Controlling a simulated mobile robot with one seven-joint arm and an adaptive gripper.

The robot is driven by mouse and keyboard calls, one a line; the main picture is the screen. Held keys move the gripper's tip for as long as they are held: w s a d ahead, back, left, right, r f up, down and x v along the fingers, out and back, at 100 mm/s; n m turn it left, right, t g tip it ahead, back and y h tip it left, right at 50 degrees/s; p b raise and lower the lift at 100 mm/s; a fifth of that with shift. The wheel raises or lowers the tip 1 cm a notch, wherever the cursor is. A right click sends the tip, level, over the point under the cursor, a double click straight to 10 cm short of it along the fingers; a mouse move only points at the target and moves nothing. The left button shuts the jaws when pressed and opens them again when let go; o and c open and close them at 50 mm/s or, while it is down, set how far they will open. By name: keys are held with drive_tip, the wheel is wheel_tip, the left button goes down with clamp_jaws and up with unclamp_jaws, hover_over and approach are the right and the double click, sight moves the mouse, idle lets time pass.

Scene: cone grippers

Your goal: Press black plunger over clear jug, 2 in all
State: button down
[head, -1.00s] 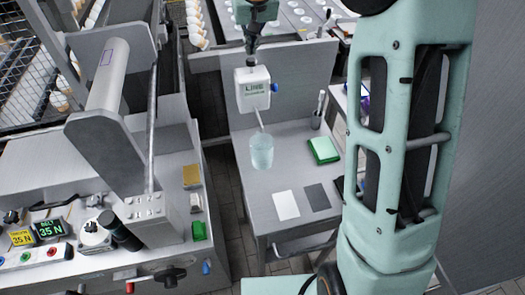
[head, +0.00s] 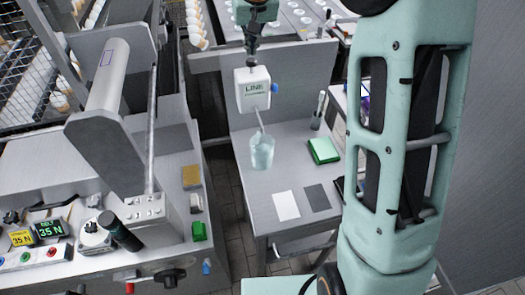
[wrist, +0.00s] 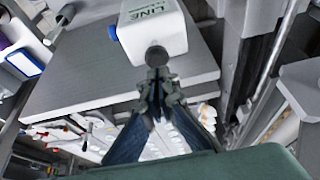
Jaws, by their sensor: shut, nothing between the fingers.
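A white dispenser box (head: 252,90) marked LINE, with a blue knob on its side, stands above the grey table. Its thin spout points down to a clear, slightly bluish jug (head: 262,153) just below. In the wrist view, the black plunger (wrist: 157,56) is a dark round knob on the end of the white box (wrist: 152,25). My gripper (wrist: 158,76) is shut and empty, its fingertips right at the plunger; I cannot tell if they touch. In the head view my gripper (head: 251,46) is small above the box. The jug is not clear in the wrist view.
My arm fills the right.

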sight(251, 60)
drive_tip(key=shift+f, duration=0.15)
drive_tip(key=shift+s+f+b, duration=0.1)
drive_tip(key=shift+f+b, duration=1)
drive_tip(key=shift+f, duration=0.4)
drive_tip(key=shift+r+p, duration=1.1)
drive_tip(key=shift+r, duration=0.4)
drive_tip(key=shift+f, duration=0.15)
drive_tip(key=shift+f+b, duration=1.05)
drive_tip(key=shift+f, duration=0.3)
drive_tip(key=shift+r+p, duration=1.1)
drive_tip(key=shift+r, duration=0.4)
